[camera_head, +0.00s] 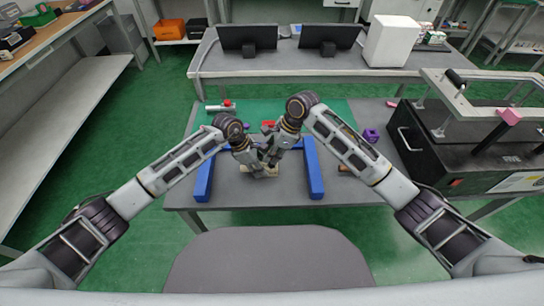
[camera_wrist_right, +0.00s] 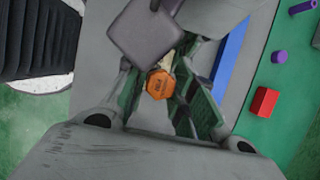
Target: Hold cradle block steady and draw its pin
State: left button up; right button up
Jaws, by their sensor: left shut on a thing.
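The pale cradle block (camera_head: 262,173) sits low between two blue bars on the table, mostly hidden by my grippers. It also shows as a small pale patch in the right wrist view (camera_wrist_right: 168,62). My left gripper (camera_head: 255,168) is shut on the block; its dark finger parts show at the top of the wrist view. An orange eight-sided piece (camera_wrist_right: 160,85), apparently the pin's head, faces the right wrist camera. My right gripper (camera_wrist_right: 157,88) appears open, with its fingers on either side of the orange head. Contact with it cannot be made out. The pin's shaft is hidden.
Blue bars stand left (camera_head: 205,180) and right (camera_head: 313,168) of the grippers. A red block (camera_wrist_right: 265,102) and a purple cylinder (camera_wrist_right: 279,57) lie on the green mat. A purple piece (camera_head: 371,134) and a large black case (camera_head: 460,145) stand to the right.

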grip_shut()
jog(key=shift+c, duration=0.8)
grip_release()
grip_shut()
jog(key=shift+r, duration=1.1)
